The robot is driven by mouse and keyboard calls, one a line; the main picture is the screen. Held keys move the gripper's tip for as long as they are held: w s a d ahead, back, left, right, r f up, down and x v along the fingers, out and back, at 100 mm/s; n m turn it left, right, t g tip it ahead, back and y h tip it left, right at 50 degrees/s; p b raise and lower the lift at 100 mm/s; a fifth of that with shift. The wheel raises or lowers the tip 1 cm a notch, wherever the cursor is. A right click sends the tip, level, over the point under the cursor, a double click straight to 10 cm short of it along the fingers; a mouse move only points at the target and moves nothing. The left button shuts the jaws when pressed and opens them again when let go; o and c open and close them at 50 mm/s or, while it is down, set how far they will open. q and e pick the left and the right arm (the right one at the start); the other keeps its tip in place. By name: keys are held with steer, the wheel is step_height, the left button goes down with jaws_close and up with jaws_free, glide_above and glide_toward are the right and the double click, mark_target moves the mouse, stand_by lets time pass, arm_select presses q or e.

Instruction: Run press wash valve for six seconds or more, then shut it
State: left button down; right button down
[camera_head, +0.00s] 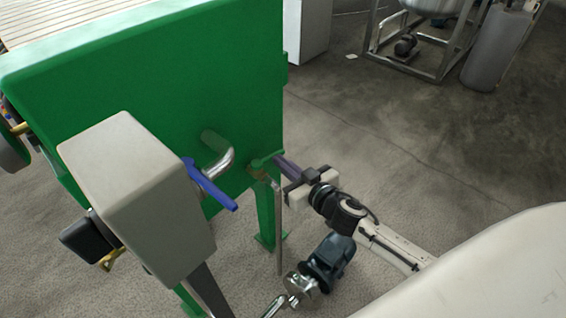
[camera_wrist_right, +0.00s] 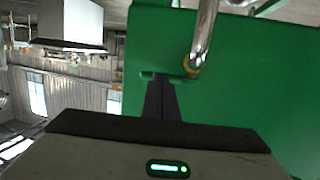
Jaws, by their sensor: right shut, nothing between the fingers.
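The green press (camera_head: 240,70) fills the left of the head view. A blue lever handle (camera_head: 212,187) sticks out beside a bent steel pipe (camera_head: 221,160) on its face. To the right, a small valve with a green handle (camera_head: 266,159) and brass body (camera_head: 257,173) sits at the press's edge. I cannot tell from labels which is the wash valve. My right gripper (camera_head: 280,164) is shut and empty, its fingertips at the green handle. In the wrist view, the fingers (camera_wrist_right: 160,98) reach up beside the brass body (camera_wrist_right: 189,67); contact is unclear. My left gripper is out of view.
A grey box (camera_head: 120,170) stands in front of the press at left. A thin steel pipe (camera_head: 279,235) drops below the green-handled valve.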

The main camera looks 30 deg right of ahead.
steer(key=w+n+y+p, duration=0.1)
steer(key=y, duration=0.1)
steer(key=d+n+g+y+p, duration=0.1)
steer(key=n+y, duration=0.1)
steer(key=shift+w+r, duration=0.1)
steer(key=shift+w, duration=0.25)
steer(key=a+p+v, duration=0.2)
steer(key=p+v, duration=0.2)
steer(key=v, duration=0.5)
steer(key=s+a+r+p+v, duration=0.1)
steer(key=p+v, duration=0.4)
steer(key=v, duration=0.5)
steer(key=shift+a, duration=0.55)
steer(key=shift+s, duration=0.1)
